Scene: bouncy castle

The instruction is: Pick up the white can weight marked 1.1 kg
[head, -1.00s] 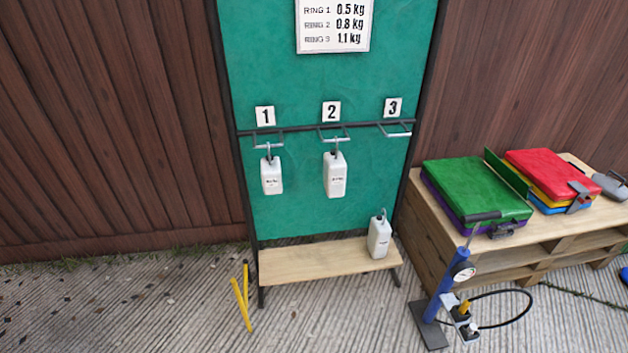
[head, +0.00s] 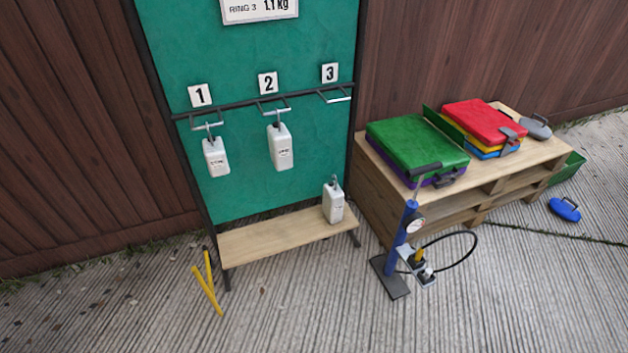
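A white can weight (head: 333,203) with a hook on top stands upright on the right end of the low wooden shelf (head: 270,240), below ring 3 (head: 336,96). Any marking on it is too small to read. Two similar white cans hang from the rack: one under ring 1 (head: 215,157) and one under ring 2 (head: 280,147). Ring 3 is empty. The sign (head: 259,9) at the top is partly cut off and reads RING 3, 1.1 kg. My gripper is not in view.
A blue hand pump (head: 402,238) with a black hose stands on the ground right of the shelf. A wooden pallet table (head: 400,200) holds green, red and other coloured cases. The ribbed ground in front is clear.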

